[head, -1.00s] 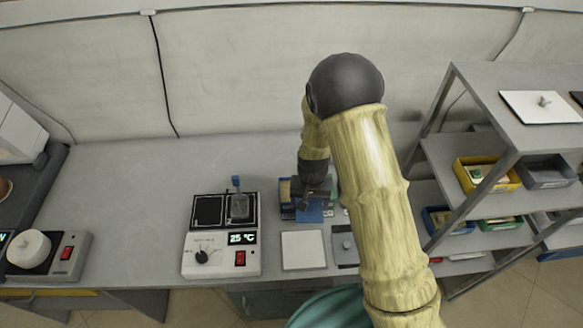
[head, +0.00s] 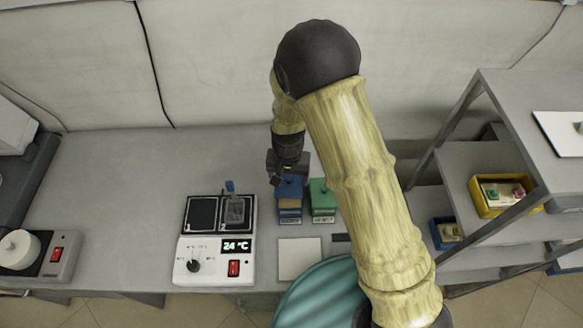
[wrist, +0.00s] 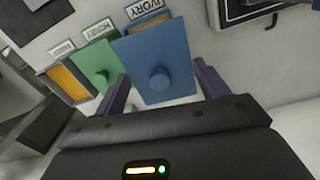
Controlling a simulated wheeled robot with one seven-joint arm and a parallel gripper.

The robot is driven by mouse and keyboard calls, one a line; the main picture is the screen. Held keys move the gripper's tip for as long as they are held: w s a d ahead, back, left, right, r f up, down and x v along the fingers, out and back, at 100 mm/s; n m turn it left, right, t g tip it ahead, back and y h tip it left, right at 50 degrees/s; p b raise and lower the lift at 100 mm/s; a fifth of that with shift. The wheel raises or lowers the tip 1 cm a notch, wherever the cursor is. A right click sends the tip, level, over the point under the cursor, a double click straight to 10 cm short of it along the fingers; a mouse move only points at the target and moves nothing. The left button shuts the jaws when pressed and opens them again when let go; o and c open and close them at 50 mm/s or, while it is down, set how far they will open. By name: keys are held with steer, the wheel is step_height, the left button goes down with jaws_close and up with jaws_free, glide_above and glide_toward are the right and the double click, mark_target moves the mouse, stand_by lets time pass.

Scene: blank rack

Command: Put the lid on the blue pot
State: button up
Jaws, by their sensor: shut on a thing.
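The blue pot (head: 289,216) stands on the bench with a yellowish strip of its inside showing at the front. Its label reads IVORY in the wrist view (wrist: 145,9). A flat blue lid with a round knob (wrist: 158,82) sits between the two purple fingers of my gripper (wrist: 163,88). My gripper (head: 287,178) is shut on this lid, over the back part of the blue pot. The lid lies over most of the pot in the wrist view. I cannot tell whether lid and pot touch.
A green pot (head: 322,198) stands close on the right. A pot with orange contents (wrist: 68,82) shows beyond it in the wrist view. A hotplate (head: 216,262) stands to the left, a white square (head: 300,259) in front. A shelf rack (head: 480,150) is on the right. My arm hides part of the bench.

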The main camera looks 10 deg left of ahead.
mark_target(289, 184)
steer(key=shift+w+d, duration=0.1)
steer(key=shift+w, duration=0.05)
steer(key=shift+s+d, duration=0.1)
steer(key=shift+s, duration=0.3)
steer(key=shift+d+f, duration=0.1)
step_height(289, 184, down, 4)
steer(key=b, duration=0.3)
steer(key=shift+w, duration=0.1)
steer(key=shift+f+b, duration=0.45)
steer(key=shift+f, duration=0.35)
stand_by(1.3)
steer(key=o, duration=1)
steer(key=shift+o, duration=0.3)
